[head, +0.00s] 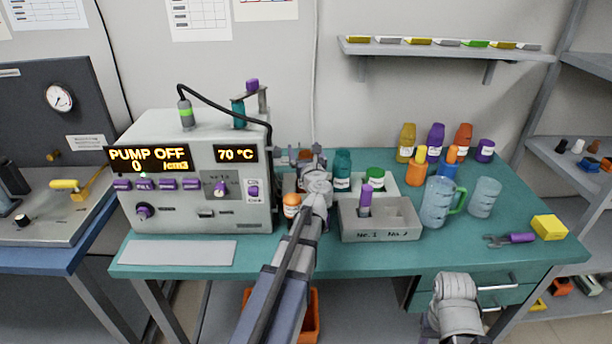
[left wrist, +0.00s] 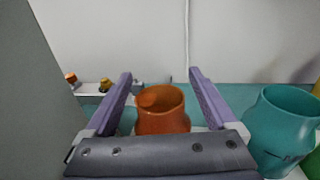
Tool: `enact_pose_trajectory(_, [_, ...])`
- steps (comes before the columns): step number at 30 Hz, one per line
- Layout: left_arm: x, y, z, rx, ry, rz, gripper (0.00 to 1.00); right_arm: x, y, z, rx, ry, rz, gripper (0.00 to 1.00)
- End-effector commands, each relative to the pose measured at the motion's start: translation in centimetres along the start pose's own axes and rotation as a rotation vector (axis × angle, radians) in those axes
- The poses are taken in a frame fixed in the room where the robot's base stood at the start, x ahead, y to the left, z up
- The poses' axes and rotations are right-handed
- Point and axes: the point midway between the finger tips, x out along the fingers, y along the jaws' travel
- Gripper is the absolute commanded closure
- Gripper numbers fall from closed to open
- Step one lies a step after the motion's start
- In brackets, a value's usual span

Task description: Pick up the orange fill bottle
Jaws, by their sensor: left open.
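An open-topped orange bottle (left wrist: 163,112) stands upright between the spread purple fingers of my left gripper (left wrist: 160,92) in the left wrist view, with a gap on each side. Its lower part is hidden by the gripper body. In the head view my left gripper (head: 306,160) is over the rack behind the grey box, and largely hides the place where this bottle stands. A teal bottle (left wrist: 282,130) stands just to the right; it also shows in the head view (head: 342,168). A small orange bottle with a pale label (head: 291,206) stands nearer, beside the machine.
The pump machine (head: 200,205) stands close on the left. A grey divided box (head: 382,236) holds a purple-topped item in front of the rack. A green-capped bottle (head: 375,183), several coloured bottles and two clear jugs (head: 438,202) stand to the right.

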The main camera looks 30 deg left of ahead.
Motion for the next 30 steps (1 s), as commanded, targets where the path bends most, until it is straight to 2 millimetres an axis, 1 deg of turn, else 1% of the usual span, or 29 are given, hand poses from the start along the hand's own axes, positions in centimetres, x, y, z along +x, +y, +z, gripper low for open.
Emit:
enact_pose_trajectory(2, [-0.09,0.01,0.0,0.0,0.0,0.0,0.09,0.0,0.0,0.0,0.0,0.0,0.0,0.5])
enact_pose_trajectory(3, [-0.09,0.01,0.0,0.0,0.0,0.0,0.1,0.0,0.0,0.0,0.0,0.0,0.0,0.5])
enact_pose_trajectory(4, [-0.1,0.01,0.0,0.0,0.0,0.0,0.14,0.0,0.0,0.0,0.0,0.0,0.0,0.5])
enact_pose_trajectory(27, [-0.12,-0.01,0.0,0.0,0.0,0.0,1.0,0.0,0.0,0.0,0.0,0.0,0.0,0.5])
enact_pose_trajectory(30, [-0.12,-0.01,0.0,0.0,0.0,0.0,1.0,0.0,0.0,0.0,0.0,0.0,0.0,0.5])
